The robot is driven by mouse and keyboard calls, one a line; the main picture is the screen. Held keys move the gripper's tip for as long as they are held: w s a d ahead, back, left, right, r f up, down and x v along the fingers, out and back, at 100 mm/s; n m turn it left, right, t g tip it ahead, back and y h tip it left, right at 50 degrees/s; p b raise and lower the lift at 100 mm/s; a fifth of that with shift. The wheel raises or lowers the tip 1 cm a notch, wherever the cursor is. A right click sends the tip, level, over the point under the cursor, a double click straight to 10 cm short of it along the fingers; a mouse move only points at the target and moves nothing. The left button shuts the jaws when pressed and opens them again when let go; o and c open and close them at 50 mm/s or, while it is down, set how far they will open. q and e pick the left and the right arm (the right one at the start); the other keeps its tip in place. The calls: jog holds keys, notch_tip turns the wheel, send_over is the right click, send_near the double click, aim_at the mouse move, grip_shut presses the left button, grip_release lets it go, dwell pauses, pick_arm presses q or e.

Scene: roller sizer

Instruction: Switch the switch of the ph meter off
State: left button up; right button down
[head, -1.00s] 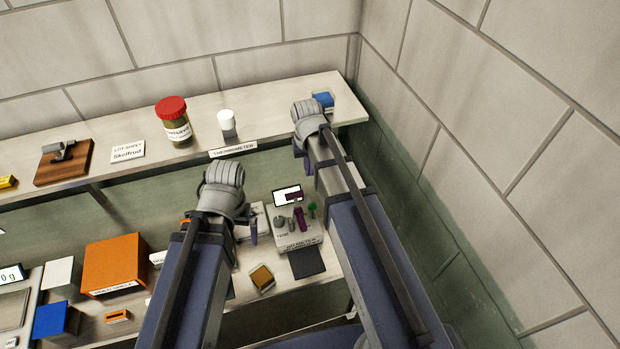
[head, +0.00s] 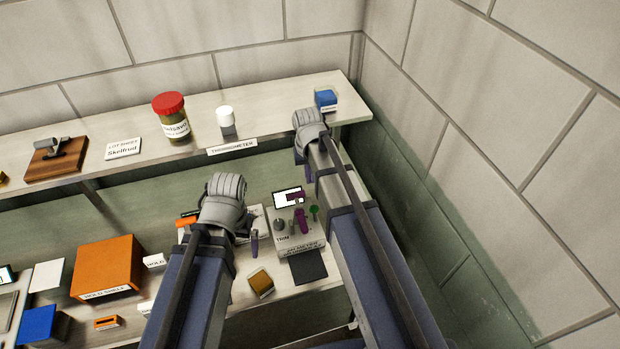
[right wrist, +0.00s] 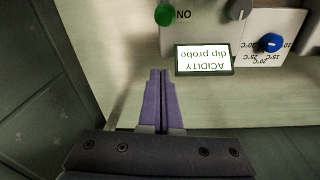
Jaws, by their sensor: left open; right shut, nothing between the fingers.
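The pH meter (head: 300,243) is a pale box on the lower bench, below my right gripper. The switch's position is unclear. My right gripper (right wrist: 160,73) is shut and empty, apart from the meter. My left gripper (head: 226,220) is open, left of the meter; its fingers are partly hidden.
A shelf above the bench holds a red-lidded jar (head: 171,118), a white-capped bottle (head: 226,122) and a blue block (head: 326,100). A dark pad (head: 308,266) lies before the meter. A blue dial (right wrist: 272,42) is beside it. A wall (head: 480,150) closes the right side.

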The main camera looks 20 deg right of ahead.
aim_at(315, 214)
pick_arm(q)
notch_tip(315, 214, down, 8)
jog(key=b, duration=0.7)
pick_arm(e)
jog(key=f, duration=0.8)
jog(key=shift+w+d, duration=0.2)
jog(key=shift+w, duration=0.05)
jog(key=s, duration=0.1)
jog(key=s+r+p, duration=0.2)
jog(key=s, duration=0.1)
jog(key=shift+a, duration=0.3)
pick_arm(q)
jog(key=shift+r, duration=0.95)
pick_arm(e)
jog(key=shift+w, duration=0.1)
